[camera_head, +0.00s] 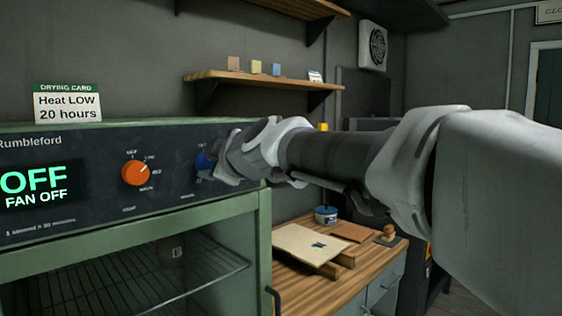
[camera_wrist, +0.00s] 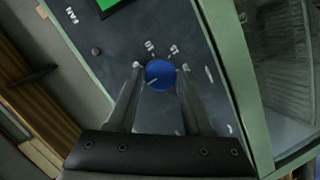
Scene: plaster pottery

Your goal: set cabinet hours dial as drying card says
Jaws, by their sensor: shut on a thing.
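The drying card (camera_head: 68,103) stands on top of the green cabinet (camera_head: 150,232) and reads "Heat LOW, 20 hours". The cabinet's display (camera_head: 38,186) reads "OFF" and "FAN OFF". An orange dial (camera_head: 135,172) sits on the dark panel, its white mark tilted up and right. The blue dial (camera_wrist: 160,74) is right of it, partly hidden by my gripper in the head view (camera_head: 204,162). My gripper (camera_wrist: 158,80) is shut on the blue dial, one finger on each side.
A wooden shelf (camera_head: 262,79) with small coloured tiles hangs on the wall behind. A wooden worktop (camera_head: 289,280) right of the cabinet holds a pale board (camera_head: 311,243), a blue tub (camera_head: 326,214) and small tools. The cabinet's wire racks (camera_head: 150,280) show below the panel.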

